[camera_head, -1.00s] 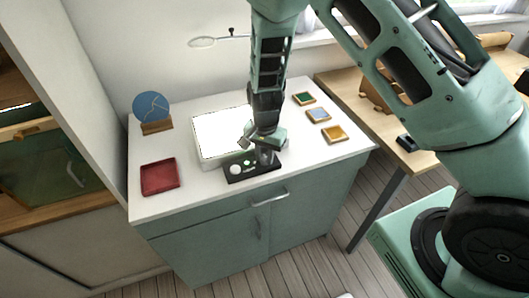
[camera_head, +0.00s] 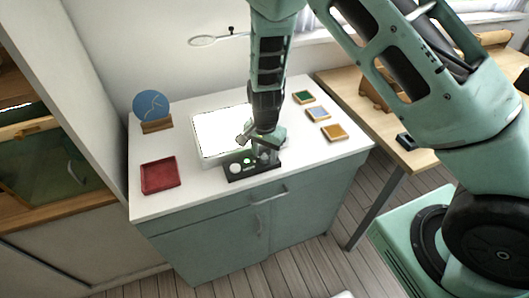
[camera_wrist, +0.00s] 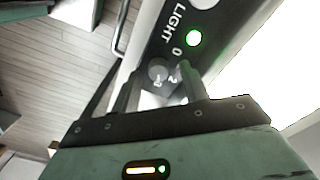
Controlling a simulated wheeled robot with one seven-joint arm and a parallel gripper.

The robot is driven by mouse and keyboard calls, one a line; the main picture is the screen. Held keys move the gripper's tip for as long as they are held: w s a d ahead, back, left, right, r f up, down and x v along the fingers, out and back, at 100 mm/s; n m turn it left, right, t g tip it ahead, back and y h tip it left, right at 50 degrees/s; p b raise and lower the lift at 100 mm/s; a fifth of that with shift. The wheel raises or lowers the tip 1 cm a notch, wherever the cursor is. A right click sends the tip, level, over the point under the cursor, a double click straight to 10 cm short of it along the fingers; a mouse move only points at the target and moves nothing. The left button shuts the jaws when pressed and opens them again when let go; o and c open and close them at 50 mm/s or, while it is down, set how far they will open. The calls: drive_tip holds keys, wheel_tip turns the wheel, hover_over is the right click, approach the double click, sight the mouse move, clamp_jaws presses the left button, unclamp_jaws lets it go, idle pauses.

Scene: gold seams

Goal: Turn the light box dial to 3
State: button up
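The light box (camera_head: 215,134) is a bright white panel on the cabinet top. Its black control strip (camera_head: 236,175) lies along the front edge and shows in the wrist view with the word LIGHT (camera_wrist: 172,30). A lit green lamp (camera_wrist: 194,38) is on the strip. The round grey dial (camera_wrist: 158,69) has a printed 0 beside it and smaller marks below, partly hidden and hard to read. My gripper (camera_wrist: 158,84) has its fingers apart, one on either side of the dial. I cannot tell whether they touch it. My gripper hides the dial in the head view.
A red tray (camera_head: 160,188) and a blue disc on a wooden stand (camera_head: 151,105) are at the left. Several small coloured tiles, including a yellow one (camera_head: 333,132), lie at the right. A cabinet handle (camera_head: 270,195) sticks out below the front edge.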

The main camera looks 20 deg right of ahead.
sight(264, 156)
drive_tip(key=shift+r, duration=0.1)
wheel_tip(264, 156, up, 17)
drive_tip(key=b, duration=0.1)
idle(0.4)
drive_tip(key=shift+r, duration=0.1)
drive_tip(key=s+a+r+n, duration=0.2)
drive_tip(key=s+n, duration=0.4)
drive_tip(key=s, duration=0.3)
drive_tip(key=s+a+r+n, duration=0.2)
drive_tip(key=s+n, duration=0.4)
drive_tip(key=s, duration=0.3)
drive_tip(key=s+a+r+n, duration=0.2)
drive_tip(key=s+n, duration=0.3)
drive_tip(key=s, duration=0.4)
drive_tip(key=shift+s+n+y, duration=0.25)
drive_tip(key=shift+n+y, duration=0.05)
drive_tip(key=shift+n, duration=0.1)
